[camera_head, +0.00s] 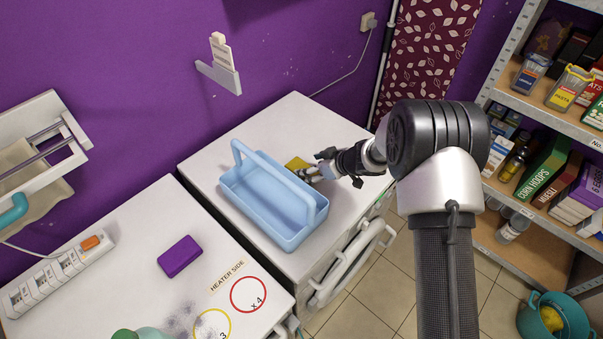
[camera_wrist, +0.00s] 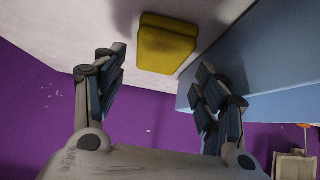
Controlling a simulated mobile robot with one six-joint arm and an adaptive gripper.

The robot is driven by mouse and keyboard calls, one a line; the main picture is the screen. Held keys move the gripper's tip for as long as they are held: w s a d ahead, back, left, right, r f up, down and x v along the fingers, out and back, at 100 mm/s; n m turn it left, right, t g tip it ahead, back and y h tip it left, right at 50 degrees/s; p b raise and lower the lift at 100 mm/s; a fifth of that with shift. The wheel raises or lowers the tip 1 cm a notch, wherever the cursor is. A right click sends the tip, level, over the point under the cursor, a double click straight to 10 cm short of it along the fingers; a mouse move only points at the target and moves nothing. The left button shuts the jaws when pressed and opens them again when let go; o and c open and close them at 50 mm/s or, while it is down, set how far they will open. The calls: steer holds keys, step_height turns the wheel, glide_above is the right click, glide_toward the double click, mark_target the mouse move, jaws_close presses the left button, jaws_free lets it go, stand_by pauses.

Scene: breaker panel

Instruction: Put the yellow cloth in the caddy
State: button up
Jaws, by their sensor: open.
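The yellow cloth (camera_head: 297,163) lies on the white top behind the blue caddy, partly hidden by the caddy and my gripper in the head view. In the wrist view the cloth (camera_wrist: 167,44) is a folded yellow pad, ahead of and between my fingertips. The light blue caddy (camera_head: 262,228) stands upright on the white top, with a raised handle along its length. Its blue wall (camera_wrist: 275,50) shows close beside the cloth in the wrist view. My gripper (camera_wrist: 162,75) is open and empty; in the head view it (camera_head: 306,173) is at the caddy's far side.
A purple sponge (camera_head: 180,256) and a power strip (camera_head: 55,270) lie on the nearer white counter. A shelf (camera_head: 560,115) with groceries stands at the right, and a teal bucket (camera_head: 555,318) is on the floor.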

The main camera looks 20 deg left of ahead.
steer(key=b+x, duration=0.2)
steer(key=x, duration=0.3)
steer(key=shift+r, duration=0.1)
steer(key=shift+c, duration=0.4)
steer(key=c, duration=0.7)
steer(key=shift+r, duration=0.1)
steer(key=shift+c, duration=0.2)
